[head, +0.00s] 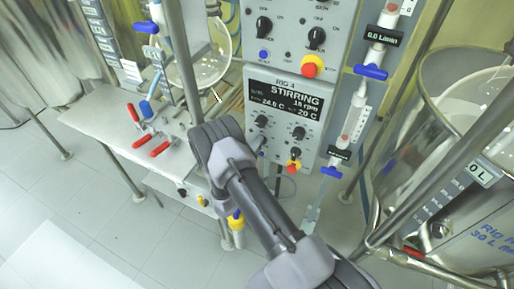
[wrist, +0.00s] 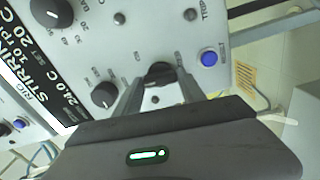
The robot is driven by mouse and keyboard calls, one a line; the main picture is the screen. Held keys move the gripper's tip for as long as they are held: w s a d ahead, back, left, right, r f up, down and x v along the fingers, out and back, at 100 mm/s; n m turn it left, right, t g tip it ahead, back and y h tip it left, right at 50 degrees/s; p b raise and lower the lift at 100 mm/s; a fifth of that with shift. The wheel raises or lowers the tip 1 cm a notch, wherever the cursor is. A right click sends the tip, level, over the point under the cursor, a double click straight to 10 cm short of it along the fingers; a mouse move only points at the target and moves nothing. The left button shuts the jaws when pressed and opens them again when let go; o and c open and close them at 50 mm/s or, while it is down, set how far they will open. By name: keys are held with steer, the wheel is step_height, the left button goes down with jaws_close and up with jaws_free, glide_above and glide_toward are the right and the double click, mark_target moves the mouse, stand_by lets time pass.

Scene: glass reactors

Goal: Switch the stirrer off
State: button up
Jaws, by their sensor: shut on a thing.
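My gripper (wrist: 158,84) is shut on a black knob (wrist: 160,70) on the panel face, one finger on each side. The wrist body covers the lower part of the wrist view. In the head view my arm hides the gripped knob and most of the gripper.
Other black knobs, a blue button (wrist: 208,57) and a red and yellow button (head: 294,166) are close on the same panel. A second panel (head: 292,35) sits above. Glass vessels flank the panels. Red-handled clamps (head: 159,148) lie on the bench at left.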

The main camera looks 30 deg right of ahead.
steer(key=shift+n, duration=0.6)
steer(key=o, duration=1.4)
steer(key=shift+c, duration=0.2)
steer(key=p+v, duration=0.4)
steer(key=v, duration=1.3)
steer(key=shift+s, duration=0.2)
steer(key=shift+a, duration=0.2)
